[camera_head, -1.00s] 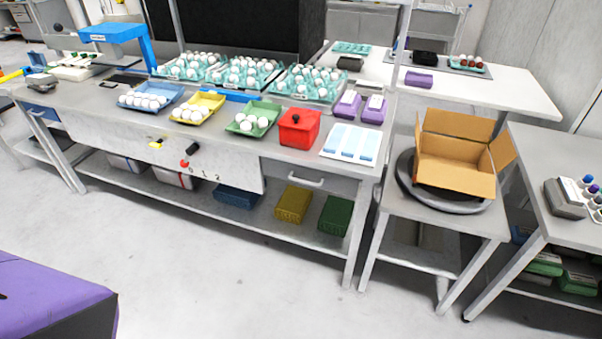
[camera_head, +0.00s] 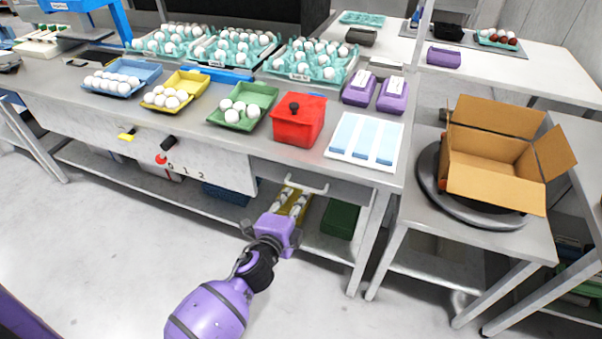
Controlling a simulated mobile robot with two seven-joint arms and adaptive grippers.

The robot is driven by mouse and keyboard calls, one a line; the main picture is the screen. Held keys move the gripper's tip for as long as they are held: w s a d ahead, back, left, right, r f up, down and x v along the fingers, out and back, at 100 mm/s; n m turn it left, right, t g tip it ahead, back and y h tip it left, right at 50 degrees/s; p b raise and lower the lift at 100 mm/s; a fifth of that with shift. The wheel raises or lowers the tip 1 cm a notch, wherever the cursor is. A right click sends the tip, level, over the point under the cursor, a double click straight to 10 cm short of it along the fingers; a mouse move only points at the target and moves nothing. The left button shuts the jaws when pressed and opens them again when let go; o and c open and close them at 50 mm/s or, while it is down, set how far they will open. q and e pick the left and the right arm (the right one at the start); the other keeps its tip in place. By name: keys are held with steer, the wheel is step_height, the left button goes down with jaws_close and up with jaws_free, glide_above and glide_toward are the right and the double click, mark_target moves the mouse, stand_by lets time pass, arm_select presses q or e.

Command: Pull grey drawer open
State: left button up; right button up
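The grey drawer (camera_head: 345,190) sits under the right part of the long workbench and looks shut. Its pale bar handle (camera_head: 316,189) runs across the front.
A red box (camera_head: 299,124) and a white tray with blue strips (camera_head: 340,153) stand above the drawer. A yellow crate (camera_head: 304,208) and a green crate (camera_head: 340,219) are on the lower shelf (camera_head: 230,209). A bench leg (camera_head: 369,240) stands right of the drawer. The floor in front is clear.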

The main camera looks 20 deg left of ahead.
mark_target(304, 187)
arm_select(q)
steer(key=w, duration=0.2)
steer(key=w+m, duration=0.1)
steer(key=w, duration=0.1)
steer(key=w+f+m, duration=0.1)
steer(key=w, duration=0.2)
steer(key=shift+f, duration=0.1)
arm_select(e)
steer(key=shift+s+d+f, duration=0.2)
steer(key=shift+s+f, duration=0.05)
steer(key=shift+s, duration=0.25)
arm_select(q)
jaws_close()
arm_select(e)
steer(key=shift+s, duration=0.3)
